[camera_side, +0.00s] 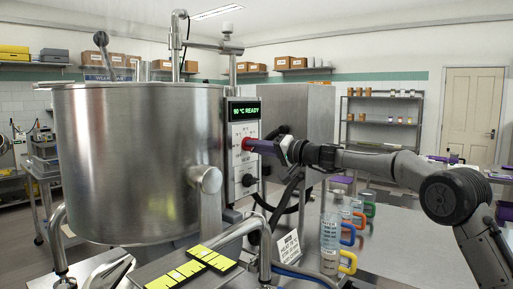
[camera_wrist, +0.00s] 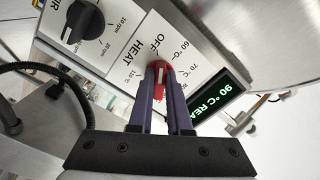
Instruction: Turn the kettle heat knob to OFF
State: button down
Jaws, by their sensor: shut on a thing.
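The red heat knob (camera_wrist: 159,66) sits on the white HEAT dial plate (camera_wrist: 122,62) of the kettle's control panel. My gripper (camera_wrist: 160,76) has its two purple fingers shut on the knob, one on each side. A white mark shows on the knob between the fingers, but I cannot tell which setting it points at. The OFF label lies just beyond the knob, with 60 °C to its right and 110 °C to its left. In the side view my gripper (camera_side: 262,147) reaches the red knob (camera_side: 246,143) from the right. The display (camera_side: 243,112) reads 90 °C READY.
A black stir knob (camera_wrist: 84,25) is on the same panel, below the heat knob in the side view. The large steel kettle (camera_side: 135,150) stands left of the panel. Measuring jugs (camera_side: 331,240) with coloured handles and a small sign (camera_side: 287,249) stand on the table.

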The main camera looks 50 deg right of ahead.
jog(key=shift+n, duration=1.1)
jog(key=shift+f, duration=0.1)
jog(key=c, duration=0.9)
grip_release()
jog(key=shift+o, duration=0.2)
jog(key=s, duration=1.4)
jog(key=shift+w, duration=0.1)
